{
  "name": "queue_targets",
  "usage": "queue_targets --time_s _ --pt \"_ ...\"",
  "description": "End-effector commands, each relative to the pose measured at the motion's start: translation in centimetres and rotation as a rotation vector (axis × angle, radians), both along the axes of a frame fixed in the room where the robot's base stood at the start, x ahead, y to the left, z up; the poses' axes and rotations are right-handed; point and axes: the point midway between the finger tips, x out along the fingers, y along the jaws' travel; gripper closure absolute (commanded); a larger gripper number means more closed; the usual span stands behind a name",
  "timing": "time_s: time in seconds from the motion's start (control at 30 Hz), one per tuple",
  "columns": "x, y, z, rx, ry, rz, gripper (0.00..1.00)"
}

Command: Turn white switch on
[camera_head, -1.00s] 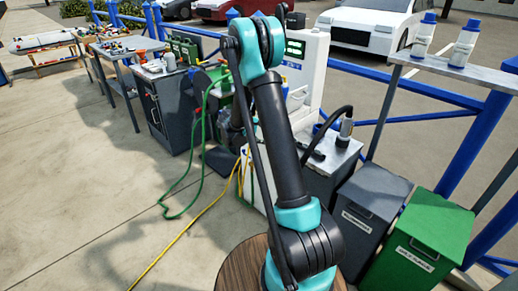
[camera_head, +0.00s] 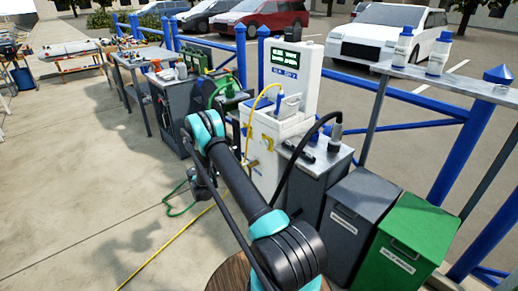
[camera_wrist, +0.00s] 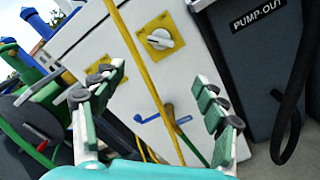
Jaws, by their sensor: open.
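The white switch (camera_wrist: 159,39) is a round knob on a yellow plate, on the front of a white cabinet (camera_wrist: 115,35). In the head view its yellow plate shows small on the cabinet (camera_head: 268,142). A second yellow plate with a grey knob (camera_wrist: 97,76) sits to its left in the wrist view, partly behind a finger. My gripper (camera_wrist: 157,103) is open and empty, with its green-padded fingers spread in front of the cabinet. The white switch shows beyond and above the gap between them, apart from both fingers. The gripper is mostly hidden behind my arm in the head view.
A yellow hose (camera_wrist: 145,75) crosses between the fingers, just left of the switch. A blue-handled fitting (camera_wrist: 163,118) is below. The grey pump-out bin (camera_wrist: 257,50) stands right. A green hose (camera_head: 177,208) lies on the floor; open concrete is at left.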

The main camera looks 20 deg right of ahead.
Motion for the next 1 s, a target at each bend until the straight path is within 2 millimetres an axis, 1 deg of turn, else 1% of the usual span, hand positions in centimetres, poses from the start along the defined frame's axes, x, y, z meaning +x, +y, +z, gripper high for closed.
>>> queue_targets --time_s 0.17,0.7,0.9,1.0 --pt "0.8 -2.4 0.0 0.001 0.000 -0.004 0.28" --pt "4.4 -12.4 0.0 0.003 0.000 -0.003 0.28" --pt "5.3 -14.9 0.0 0.003 0.000 -0.001 0.28" --pt "5.6 -15.6 0.0 0.003 0.000 -0.001 0.28"
